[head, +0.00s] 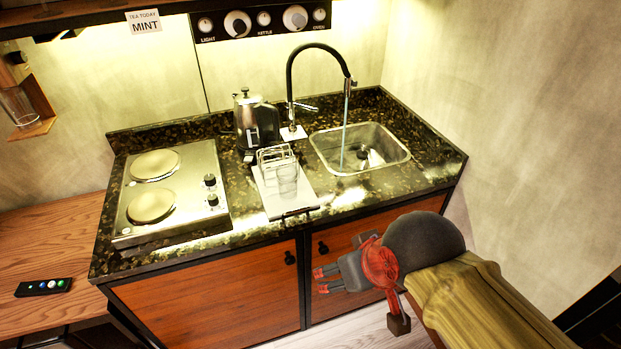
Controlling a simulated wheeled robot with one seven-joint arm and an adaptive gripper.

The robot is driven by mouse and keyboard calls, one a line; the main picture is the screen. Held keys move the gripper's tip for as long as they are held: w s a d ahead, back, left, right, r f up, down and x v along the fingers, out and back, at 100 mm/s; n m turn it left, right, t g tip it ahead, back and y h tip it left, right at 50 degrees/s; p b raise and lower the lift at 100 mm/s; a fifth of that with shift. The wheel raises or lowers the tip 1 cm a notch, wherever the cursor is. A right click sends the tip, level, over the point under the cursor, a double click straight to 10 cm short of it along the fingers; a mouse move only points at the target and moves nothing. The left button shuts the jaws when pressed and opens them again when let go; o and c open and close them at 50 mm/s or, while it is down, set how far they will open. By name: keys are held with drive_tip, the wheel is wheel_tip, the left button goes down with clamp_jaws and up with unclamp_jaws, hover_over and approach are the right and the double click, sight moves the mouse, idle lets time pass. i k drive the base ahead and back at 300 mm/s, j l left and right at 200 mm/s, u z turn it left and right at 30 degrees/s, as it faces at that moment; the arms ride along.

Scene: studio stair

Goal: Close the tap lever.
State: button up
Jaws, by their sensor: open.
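The black tap (291,75) arches over the counter, and a stream of water (346,125) runs from its spout into the steel sink (322,145). The small metal tap lever (306,107) sticks out to the right from the tap's lower part, above a white base plate (293,132). My gripper (322,280) is in front of the cabinet doors, below the counter's front edge, well apart from the lever. Its red-tipped fingers point left, and it is open with nothing seen between them.
A steel kettle (246,118) stands just left of the tap. A white tray (305,200) with a wire rack and a glass (288,182) lies in front of the tap. A two-plate hob (186,215) is at left. A dark object (363,155) lies in the sink.

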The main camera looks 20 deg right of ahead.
sight(289, 104)
drive_tip(key=i+l, duration=0.7)
drive_tip(key=l, duration=0.25)
drive_tip(key=i+l, duration=0.3)
drive_tip(key=l, duration=0.15)
